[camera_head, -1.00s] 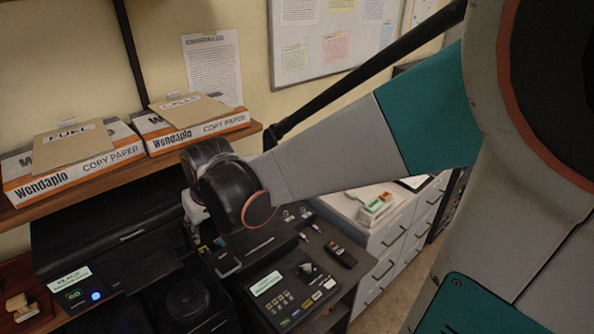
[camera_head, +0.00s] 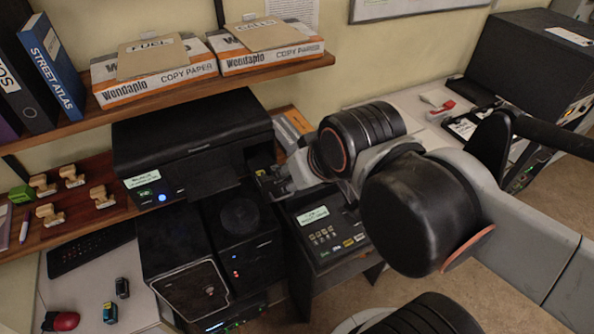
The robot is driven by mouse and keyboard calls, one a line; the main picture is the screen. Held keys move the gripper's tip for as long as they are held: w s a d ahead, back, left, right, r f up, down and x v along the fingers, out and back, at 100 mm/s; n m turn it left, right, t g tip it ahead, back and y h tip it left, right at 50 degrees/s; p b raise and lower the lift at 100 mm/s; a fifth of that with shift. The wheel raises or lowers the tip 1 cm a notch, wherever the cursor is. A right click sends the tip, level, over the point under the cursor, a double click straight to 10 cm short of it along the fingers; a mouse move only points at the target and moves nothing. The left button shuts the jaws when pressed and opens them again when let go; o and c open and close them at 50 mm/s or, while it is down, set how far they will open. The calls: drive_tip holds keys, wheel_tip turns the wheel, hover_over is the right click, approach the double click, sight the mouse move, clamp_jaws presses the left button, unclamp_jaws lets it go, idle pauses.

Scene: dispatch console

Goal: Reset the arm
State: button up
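My arm reaches in from the right in the head view, bent at its large black joints. My gripper (camera_head: 268,182) is at the arm's far end, pointing left. It is just right of the black printer and above the dark console with a keypad (camera_head: 322,236). The fingers are small and dark against the machines, so I cannot tell whether they are open or shut. I see no object clearly held.
A black printer (camera_head: 190,140) stands below a wooden shelf (camera_head: 190,95) with paper boxes (camera_head: 155,78). Several wooden stamps (camera_head: 75,177) are on the left. A red and black mouse (camera_head: 62,321) lies bottom left. Floor shows at lower right.

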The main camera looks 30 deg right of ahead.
wheel_tip(320, 180, down, 16)
drive_tip(key=b, duration=1.6)
drive_tip(key=shift+f, duration=0.2)
